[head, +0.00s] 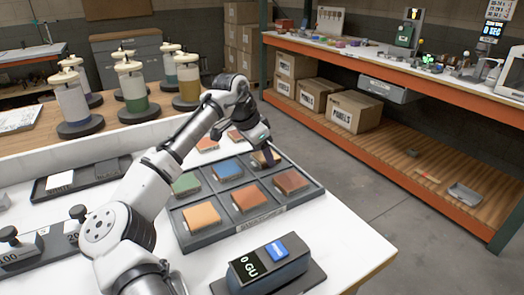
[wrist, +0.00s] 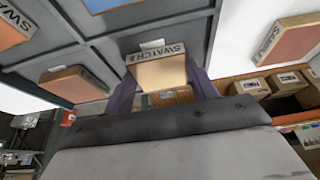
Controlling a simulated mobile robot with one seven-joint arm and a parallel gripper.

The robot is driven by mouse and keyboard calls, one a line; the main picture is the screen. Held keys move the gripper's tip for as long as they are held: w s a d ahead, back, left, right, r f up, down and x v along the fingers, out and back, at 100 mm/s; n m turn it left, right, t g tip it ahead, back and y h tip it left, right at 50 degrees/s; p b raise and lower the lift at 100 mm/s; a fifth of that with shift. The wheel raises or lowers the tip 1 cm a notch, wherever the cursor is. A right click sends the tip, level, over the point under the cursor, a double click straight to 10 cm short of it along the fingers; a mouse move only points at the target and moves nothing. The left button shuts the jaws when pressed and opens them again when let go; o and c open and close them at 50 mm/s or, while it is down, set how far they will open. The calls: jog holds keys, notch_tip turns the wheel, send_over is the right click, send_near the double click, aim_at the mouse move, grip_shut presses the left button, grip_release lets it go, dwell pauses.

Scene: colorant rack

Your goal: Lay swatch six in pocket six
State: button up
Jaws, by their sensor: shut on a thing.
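My gripper (wrist: 163,88) is shut on a tan-orange swatch (wrist: 160,74) whose label reads "SWATCH 6" in the wrist view. A finger stands on each side of it. I cannot tell whether the swatch touches the tray. Blue (head: 227,169) and green (head: 186,184) swatches lie left of it; red-orange (head: 290,181), rust (head: 250,197) and orange (head: 201,215) ones lie in the near row.
A gauge reading "0 GU" (head: 268,268) stands in front of the tray. A dark tray with a white card (head: 60,181) lies to the left. Colorant canisters (head: 131,85) stand behind. My arm crosses over the table's left side. The table's front right corner is bare.

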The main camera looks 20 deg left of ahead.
jog(key=o, duration=1)
jog(key=v, duration=1.2)
jog(key=shift+r, duration=0.1)
